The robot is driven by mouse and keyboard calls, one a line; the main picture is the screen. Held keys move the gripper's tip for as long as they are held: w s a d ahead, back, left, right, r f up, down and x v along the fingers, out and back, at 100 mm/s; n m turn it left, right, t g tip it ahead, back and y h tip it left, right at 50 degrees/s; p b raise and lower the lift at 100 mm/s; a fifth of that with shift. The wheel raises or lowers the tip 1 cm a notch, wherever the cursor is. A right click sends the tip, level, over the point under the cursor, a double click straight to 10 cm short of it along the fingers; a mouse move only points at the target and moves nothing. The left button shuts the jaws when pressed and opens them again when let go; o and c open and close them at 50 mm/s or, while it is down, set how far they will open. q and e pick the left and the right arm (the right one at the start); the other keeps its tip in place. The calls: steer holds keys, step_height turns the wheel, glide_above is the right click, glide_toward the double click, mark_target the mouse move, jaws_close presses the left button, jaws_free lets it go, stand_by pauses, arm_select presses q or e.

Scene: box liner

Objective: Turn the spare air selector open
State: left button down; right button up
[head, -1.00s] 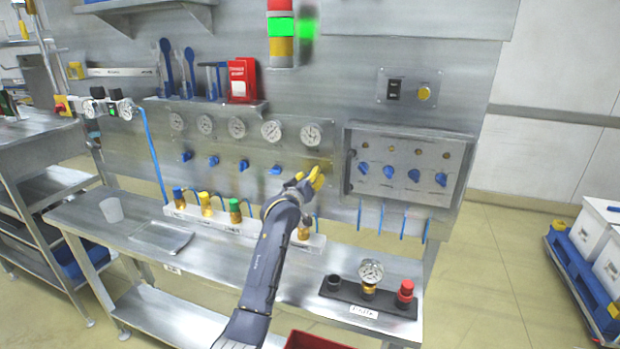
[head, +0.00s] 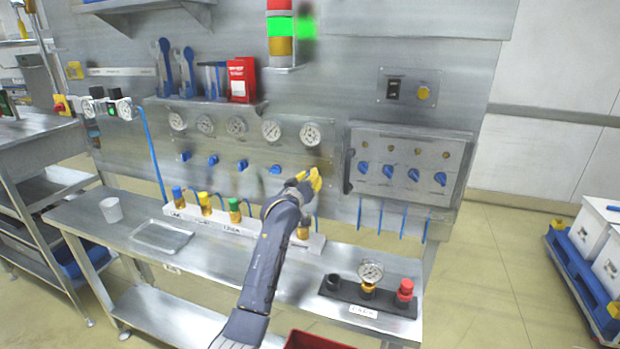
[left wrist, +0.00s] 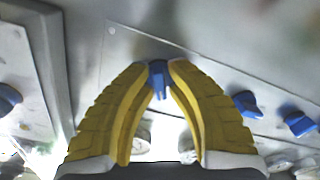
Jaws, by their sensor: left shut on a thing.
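My left gripper (head: 310,181) has yellow fingers and is at the right end of the row of blue selectors on the wall panel. In the left wrist view its two fingertips (left wrist: 158,66) are closed on a blue selector knob (left wrist: 158,82), one on each side. In the head view the gripper hides this knob, below the rightmost gauge (head: 310,134). Other blue selectors, such as this one (head: 275,169), continue the row to the left. Two neighbouring selectors show in the left wrist view (left wrist: 247,104). I cannot read a label at the held knob. My right gripper is not in view.
A box panel (head: 408,165) with several blue knobs and a dark side handle stands close right of the gripper. Below, the steel bench (head: 215,262) carries a row of coloured-cap fittings and a black gauge stand (head: 366,302). A red bin (head: 315,341) is at the bottom edge.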

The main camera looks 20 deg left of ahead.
arm_select(q)
steer(key=shift+r+m, duration=0.3)
steer(key=shift+m, duration=0.95)
steer(key=shift+r+m, duration=0.25)
steer(key=shift+m, duration=1)
steer(key=c, duration=1.5)
jaws_free()
steer(key=shift+f, duration=0.25)
steer(key=s, duration=1.2)
steer(key=shift+a, duration=0.3)
steer(key=shift+o, duration=0.3)
